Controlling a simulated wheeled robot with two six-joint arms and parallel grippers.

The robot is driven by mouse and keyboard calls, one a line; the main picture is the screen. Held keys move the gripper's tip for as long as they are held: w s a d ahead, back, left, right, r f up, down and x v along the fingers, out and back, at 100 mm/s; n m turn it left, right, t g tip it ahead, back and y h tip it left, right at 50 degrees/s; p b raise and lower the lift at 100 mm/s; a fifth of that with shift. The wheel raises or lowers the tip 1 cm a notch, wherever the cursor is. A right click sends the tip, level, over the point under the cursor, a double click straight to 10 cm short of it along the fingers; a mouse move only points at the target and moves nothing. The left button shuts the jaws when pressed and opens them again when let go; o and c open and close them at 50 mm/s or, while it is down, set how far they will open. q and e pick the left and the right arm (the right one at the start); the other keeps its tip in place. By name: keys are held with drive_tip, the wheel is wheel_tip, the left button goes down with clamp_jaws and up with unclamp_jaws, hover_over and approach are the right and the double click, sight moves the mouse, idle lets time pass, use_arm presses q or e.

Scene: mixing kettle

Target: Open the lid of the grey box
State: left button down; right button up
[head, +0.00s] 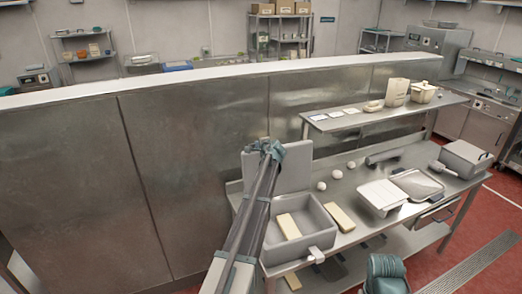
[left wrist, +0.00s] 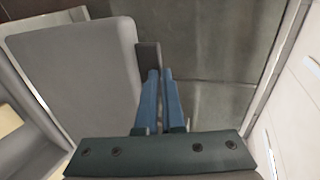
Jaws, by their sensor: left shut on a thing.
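The grey box (head: 312,238) stands on the metal table, with a cream block (head: 288,226) inside. Its lid (head: 291,166) is raised and stands roughly upright at the box's back side. My left gripper (head: 268,147) is at the upper left edge of the lid. In the left wrist view, the lid (left wrist: 80,85) fills the left side. The blue fingers of my left gripper (left wrist: 160,78) are shut on a dark tab (left wrist: 149,58) at the lid's edge. My left arm hides part of the box's left side.
A second cream block (head: 340,217) lies right of the box. Several white round pieces, a white container (head: 381,197), a tray (head: 418,184) and another closed grey box (head: 466,158) are farther right. A metal partition (head: 190,160) rises behind the table.

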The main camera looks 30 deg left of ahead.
use_arm(q)
drive_tip(key=shift+w+a+f, duration=0.2)
drive_tip(key=shift+a, duration=0.15)
drive_tip(key=c, duration=0.9)
unclamp_jaws()
drive_tip(key=shift+w+a+f, duration=0.1)
drive_tip(key=shift+w+a, duration=0.05)
drive_tip(key=s+d, duration=0.3)
drive_tip(key=d, duration=0.1)
drive_tip(key=s+d+r+p, duration=0.1)
drive_tip(key=s+d, duration=0.3)
drive_tip(key=s+d+r+p, duration=0.1)
drive_tip(key=s+d, duration=0.3)
drive_tip(key=shift+s+d+r, duration=0.1)
drive_tip(key=shift+s+d, duration=0.05)
drive_tip(key=shift+d, duration=0.1)
